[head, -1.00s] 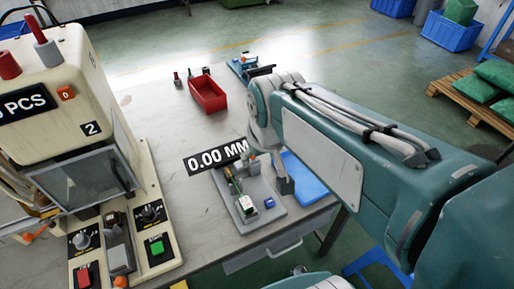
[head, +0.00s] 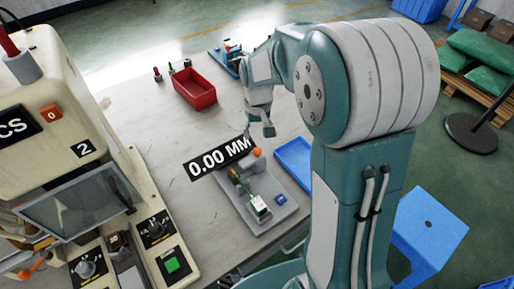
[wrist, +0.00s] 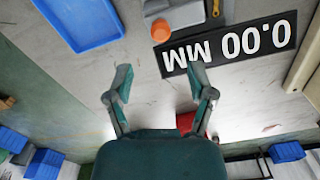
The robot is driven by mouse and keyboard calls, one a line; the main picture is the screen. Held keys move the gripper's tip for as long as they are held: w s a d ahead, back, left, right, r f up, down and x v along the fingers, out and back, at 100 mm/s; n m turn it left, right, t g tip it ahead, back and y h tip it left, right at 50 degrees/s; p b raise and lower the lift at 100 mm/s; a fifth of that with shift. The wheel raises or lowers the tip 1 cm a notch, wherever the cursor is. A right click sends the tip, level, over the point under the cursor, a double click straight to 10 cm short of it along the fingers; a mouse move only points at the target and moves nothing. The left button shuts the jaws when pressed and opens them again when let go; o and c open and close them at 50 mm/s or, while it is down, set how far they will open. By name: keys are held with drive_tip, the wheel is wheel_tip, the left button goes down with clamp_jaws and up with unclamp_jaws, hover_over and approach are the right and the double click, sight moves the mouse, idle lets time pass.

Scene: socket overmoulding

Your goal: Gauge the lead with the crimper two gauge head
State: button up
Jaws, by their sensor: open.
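The crimper (head: 50,90) marked 2 stands at the left in the head view. Beside it on the bench is the gauge head (head: 268,215), a grey plate with a small fixture, an orange knob (head: 257,153) and a blue button (head: 281,199). Its black display (head: 220,158) reads 0.00 MM. The display (wrist: 230,45) and the orange knob (wrist: 162,30) also show in the wrist view. My gripper (wrist: 160,86) is open and empty above the bench, near the display and knob. I cannot make out a lead for certain.
A red bin (head: 194,88) stands on the bench behind the display. A blue tray (head: 295,160) lies right of the gauge plate. A blue stool (head: 428,225) stands on the floor at the right. Bare bench (head: 165,130) lies between crimper and bin.

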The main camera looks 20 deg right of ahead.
sight(258, 149)
drive_tip(key=f, duration=0.8)
drive_tip(key=shift+a+f, duration=0.2)
drive_tip(key=shift+f, duration=0.05)
drive_tip(key=shift+d, duration=0.1)
drive_tip(key=shift+d, duration=0.1)
